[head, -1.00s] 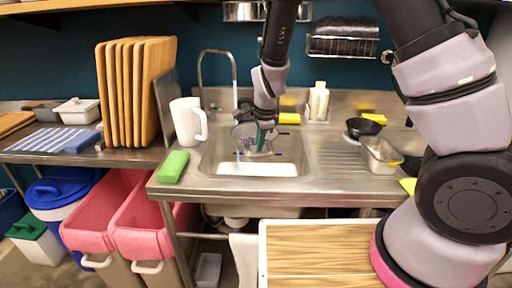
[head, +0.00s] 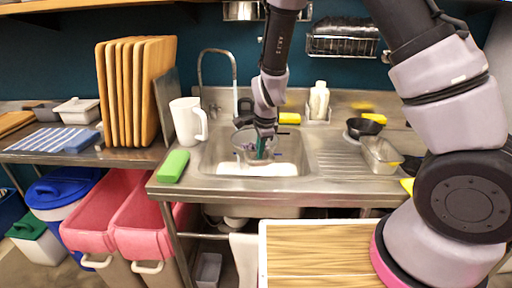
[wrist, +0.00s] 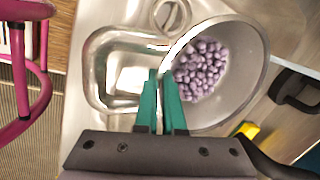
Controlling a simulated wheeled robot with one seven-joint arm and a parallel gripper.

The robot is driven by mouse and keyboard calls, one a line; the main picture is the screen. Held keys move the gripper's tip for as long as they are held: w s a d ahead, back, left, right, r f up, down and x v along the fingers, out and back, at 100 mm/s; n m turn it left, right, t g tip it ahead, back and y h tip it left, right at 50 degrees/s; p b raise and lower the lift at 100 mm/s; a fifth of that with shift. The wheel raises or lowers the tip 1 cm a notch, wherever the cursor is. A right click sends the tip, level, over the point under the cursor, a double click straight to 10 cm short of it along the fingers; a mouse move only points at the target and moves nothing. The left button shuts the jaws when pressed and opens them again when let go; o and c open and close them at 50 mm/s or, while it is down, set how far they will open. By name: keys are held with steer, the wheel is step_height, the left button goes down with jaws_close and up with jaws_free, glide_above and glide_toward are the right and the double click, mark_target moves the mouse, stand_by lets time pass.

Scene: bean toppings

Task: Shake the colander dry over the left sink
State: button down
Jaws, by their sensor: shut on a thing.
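The colander (wrist: 245,75) is a grey metal bowl in the right half of the wrist view. It holds a pile of purple beans (wrist: 200,70). My gripper (wrist: 160,82) has green fingers shut on the colander's rim at its left side. In the head view my gripper (head: 261,152) points down and the colander (head: 244,138) hangs at the sink opening. The steel sink basin (head: 289,158) lies below it, with a bright white patch at its front. The sink (wrist: 98,70) also shows left of the colander in the wrist view. The colander's underside is hidden.
A faucet (head: 235,75) arches behind the sink. A white pitcher (head: 186,122) and green sponge (head: 173,166) stand at the left. A soap bottle (head: 319,100), black pan (head: 363,127) and metal container (head: 381,154) are at the right. The ribbed drainboard (head: 342,155) is mostly clear.

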step_height(320, 180, up, 3)
steer(key=shift+f, duration=0.2)
step_height(320, 180, down, 3)
steer(key=shift+r, duration=1.5)
steer(key=shift+f, duration=1.35)
step_height(320, 180, up, 2)
steer(key=shift+a+r, duration=0.1)
steer(key=shift+r, duration=0.3)
